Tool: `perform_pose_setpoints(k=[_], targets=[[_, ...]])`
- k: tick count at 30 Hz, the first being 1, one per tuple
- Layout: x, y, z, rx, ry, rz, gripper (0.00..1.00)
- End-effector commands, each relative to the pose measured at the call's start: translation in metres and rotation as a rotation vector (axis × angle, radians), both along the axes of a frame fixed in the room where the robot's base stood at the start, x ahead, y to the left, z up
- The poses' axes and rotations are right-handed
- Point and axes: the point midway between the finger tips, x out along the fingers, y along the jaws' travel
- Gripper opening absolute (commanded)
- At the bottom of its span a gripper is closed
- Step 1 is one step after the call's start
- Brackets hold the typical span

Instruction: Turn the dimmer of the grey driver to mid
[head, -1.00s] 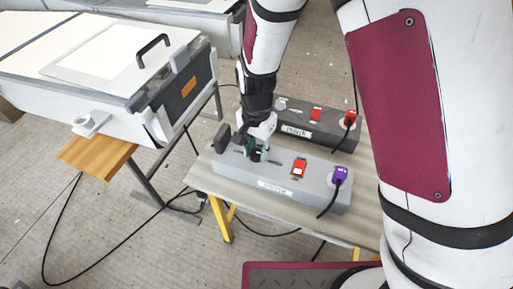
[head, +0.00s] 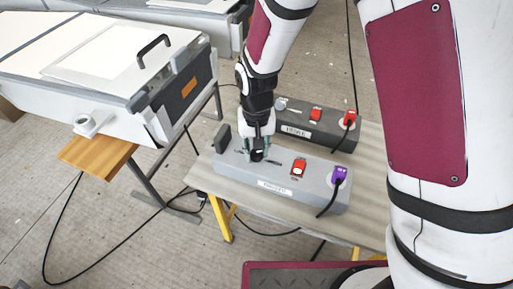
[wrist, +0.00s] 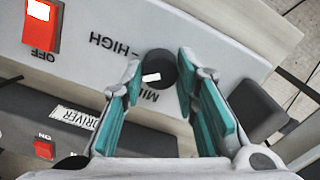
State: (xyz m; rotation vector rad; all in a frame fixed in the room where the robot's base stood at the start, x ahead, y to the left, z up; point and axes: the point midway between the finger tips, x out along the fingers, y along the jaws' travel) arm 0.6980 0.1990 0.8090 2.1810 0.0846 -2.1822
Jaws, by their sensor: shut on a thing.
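The grey driver (head: 318,193) is a light grey box on the bench, with a label on its front face. Its dimmer is a round black knob (wrist: 162,64) on the top face; in the head view the gripper mostly covers it. HIGH is printed left of the knob and a smaller word, MIN or MID, lies just below; I cannot tell which. My gripper (wrist: 159,66) is shut on the knob, with one teal-padded finger on each side. It also shows from above in the head view (head: 257,151).
A dark driver (head: 331,133) with a red switch and red plug stands behind. The grey driver has a red switch (head: 299,166) and purple plug (head: 339,174) to the right. A dark block (head: 221,137) is at its left end. Cables hang below the bench.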

Motion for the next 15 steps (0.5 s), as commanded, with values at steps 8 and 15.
perform_pose_setpoints(k=[8,15], targets=[[0.0007,0.0,0.0002,0.001,-0.002,0.262,0.0],[0.0007,0.0002,0.0003,0.001,-0.002,0.489,0.0]])
